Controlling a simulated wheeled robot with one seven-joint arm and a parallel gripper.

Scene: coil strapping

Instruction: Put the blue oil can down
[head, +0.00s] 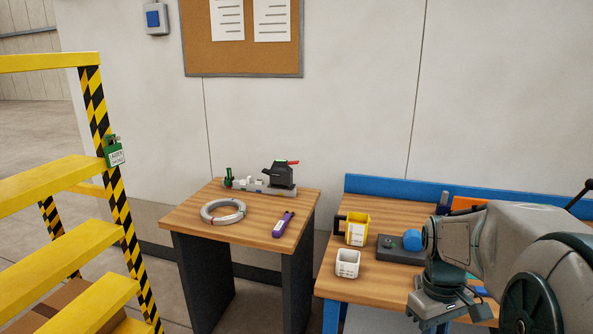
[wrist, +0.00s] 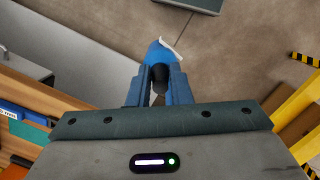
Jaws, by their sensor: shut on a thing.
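In the wrist view my gripper (wrist: 160,82) is shut on the blue oil can (wrist: 157,52). The can's blue body and a white edge show beyond the fingertips, and a dark part sits between the blue fingers. The fingers and palm hide the rest of the can. Bare floor shows beyond it, so it is held in the air, clear of the bench top. In the head view my wrist is at the lower right, in front of the right workbench, and the held can does not show there.
The left table (head: 182,225) holds a coil (head: 223,212) and a purple tool (head: 283,224). Yellow steps (head: 60,240) stand left.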

